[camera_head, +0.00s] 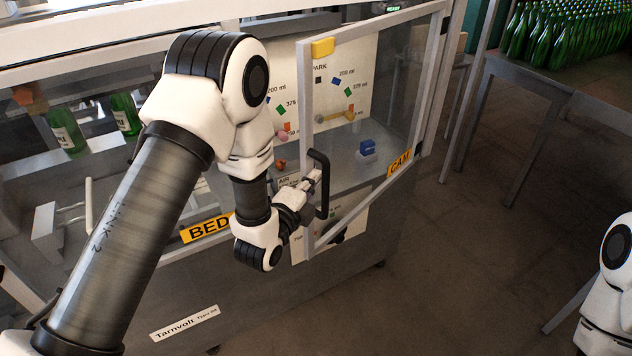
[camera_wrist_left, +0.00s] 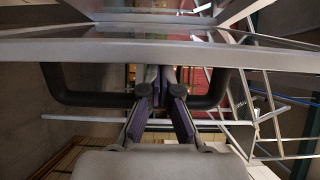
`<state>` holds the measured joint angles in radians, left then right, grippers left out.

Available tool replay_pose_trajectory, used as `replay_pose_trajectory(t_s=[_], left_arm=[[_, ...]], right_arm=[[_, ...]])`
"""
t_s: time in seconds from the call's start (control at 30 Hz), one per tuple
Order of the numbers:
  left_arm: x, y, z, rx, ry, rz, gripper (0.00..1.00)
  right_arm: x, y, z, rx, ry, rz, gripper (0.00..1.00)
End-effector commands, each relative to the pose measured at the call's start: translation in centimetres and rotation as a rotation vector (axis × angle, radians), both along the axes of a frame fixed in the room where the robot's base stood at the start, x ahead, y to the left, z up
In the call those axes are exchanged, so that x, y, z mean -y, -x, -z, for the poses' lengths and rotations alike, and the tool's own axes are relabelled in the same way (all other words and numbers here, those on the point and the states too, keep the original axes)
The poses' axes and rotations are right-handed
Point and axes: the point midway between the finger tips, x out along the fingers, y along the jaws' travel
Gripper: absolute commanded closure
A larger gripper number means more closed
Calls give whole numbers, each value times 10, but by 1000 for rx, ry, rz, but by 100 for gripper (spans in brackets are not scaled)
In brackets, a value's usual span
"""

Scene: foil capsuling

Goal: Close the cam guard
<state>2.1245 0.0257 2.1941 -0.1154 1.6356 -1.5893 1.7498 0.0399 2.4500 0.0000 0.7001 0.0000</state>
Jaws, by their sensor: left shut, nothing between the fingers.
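The cam guard (camera_head: 306,150) is a clear panel in a grey frame with a yellow CAM label (camera_head: 400,163). It stands open, its handle edge swung out from the machine. Its black bar handle (camera_head: 322,190) also shows in the left wrist view (camera_wrist_left: 75,98). My left gripper (camera_head: 313,180) is at the handle, its fingers shut with nothing between them. In the left wrist view its fingertips (camera_wrist_left: 160,78) overlap the middle of the bar; whether they touch it I cannot tell. My right gripper is out of view.
Behind the guard are a blue block (camera_head: 367,147) and a panel with coloured marks. A BED label (camera_head: 207,228) is on the machine's front. Green bottles (camera_head: 565,35) stand on a table at the upper right. The floor right of the guard is clear.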

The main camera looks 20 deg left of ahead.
Motion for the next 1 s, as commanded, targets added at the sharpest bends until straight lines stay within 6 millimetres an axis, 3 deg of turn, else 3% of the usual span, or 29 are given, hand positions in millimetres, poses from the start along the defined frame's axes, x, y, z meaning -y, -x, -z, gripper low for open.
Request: replay_pose_trajectory(t_s=[0.3,0.5,1.0], left_arm=[[-81,-33,-2,8,8,-7,100],[-117,-50,-1,5,0,-1,100],[-122,-53,0,3,-3,1,100]], right_arm=[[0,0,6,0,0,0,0],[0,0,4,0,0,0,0],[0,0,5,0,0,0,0]])
